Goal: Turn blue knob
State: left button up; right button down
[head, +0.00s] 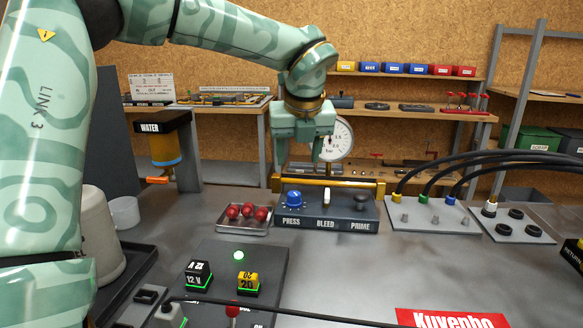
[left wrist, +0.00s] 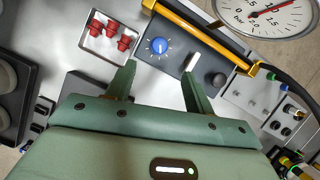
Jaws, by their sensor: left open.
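The blue knob (head: 294,199) sits over the PRESS label at the left end of a dark control panel (head: 340,222). In the left wrist view the blue knob (left wrist: 159,46) shows uncovered, with white marks around it. My left gripper (head: 300,160) hangs above and behind the panel in the head view, fingers pointing down. In the left wrist view its two fingers (left wrist: 158,78) are spread apart and empty, with the knob beyond and between their tips. The gripper touches nothing that I can see. My right gripper is in neither view.
A yellow bar (head: 345,183) runs along the panel's back edge, below a round gauge (head: 338,140). A white switch (head: 326,196) and a dark knob (head: 361,201) share the panel. A tray with red parts (head: 247,213) stands left. Plates with black cables (head: 432,216) stand right.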

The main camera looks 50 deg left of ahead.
pick_arm(q)
jog(key=p+v, duration=0.1)
jog(key=v, duration=0.3)
jog(key=shift+d+r, duration=0.2)
jog(key=shift+r, duration=0.15)
jog(key=shift+f, duration=0.1)
